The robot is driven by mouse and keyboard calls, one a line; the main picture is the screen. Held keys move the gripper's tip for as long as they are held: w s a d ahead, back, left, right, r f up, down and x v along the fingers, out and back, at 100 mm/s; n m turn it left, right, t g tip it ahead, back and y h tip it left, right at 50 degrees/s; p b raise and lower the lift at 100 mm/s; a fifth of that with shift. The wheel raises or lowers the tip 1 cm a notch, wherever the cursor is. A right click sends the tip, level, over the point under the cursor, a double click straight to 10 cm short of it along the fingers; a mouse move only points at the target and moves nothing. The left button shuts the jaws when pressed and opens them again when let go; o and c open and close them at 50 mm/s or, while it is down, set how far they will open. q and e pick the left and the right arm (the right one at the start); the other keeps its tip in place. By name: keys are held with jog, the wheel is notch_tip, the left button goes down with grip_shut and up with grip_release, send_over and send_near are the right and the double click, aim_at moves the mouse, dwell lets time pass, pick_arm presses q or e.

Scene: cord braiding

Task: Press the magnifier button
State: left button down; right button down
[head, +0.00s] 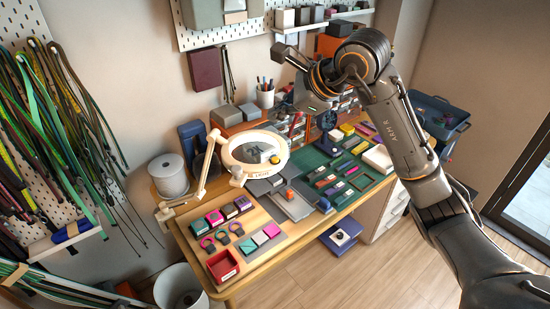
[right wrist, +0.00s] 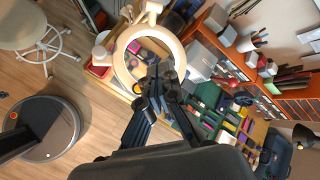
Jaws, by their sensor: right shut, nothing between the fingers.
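The magnifier lamp (head: 233,152) has a cream ring head on a jointed arm at the table's left side. A small round yellow button (head: 275,159) sits on the right part of its ring. The ring also shows in the right wrist view (right wrist: 121,63), with a yellow spot near the gripper. My right gripper (head: 297,66) hangs above and to the right of the magnifier, apart from it in the head view. In the right wrist view its dark fingers (right wrist: 163,72) are together and empty, overlapping the ring's edge. My left gripper is out of view.
The wooden table (head: 262,256) holds coloured boxes, a red tray (head: 222,266), a grey laptop-like slab and a green mat (head: 372,178). A pen cup (head: 266,97) and drawers stand behind. Cords hang on the left pegboard.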

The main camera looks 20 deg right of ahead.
jog(key=shift+f, duration=0.15)
jog(key=b, duration=0.6)
send_over(278, 163)
notch_tip(278, 163, down, 8)
jog(key=shift+r, duration=0.1)
jog(key=shift+f+b, duration=0.3)
jog(key=shift+f, duration=0.1)
dwell(0.8)
jog(key=shift+f+b, duration=0.35)
jog(key=shift+b, duration=0.1)
jog(key=shift+f+b, duration=0.45)
dwell(0.5)
jog(key=shift+r, duration=0.1)
jog(key=shift+r+p, duration=0.45)
jog(key=shift+r, duration=0.3)
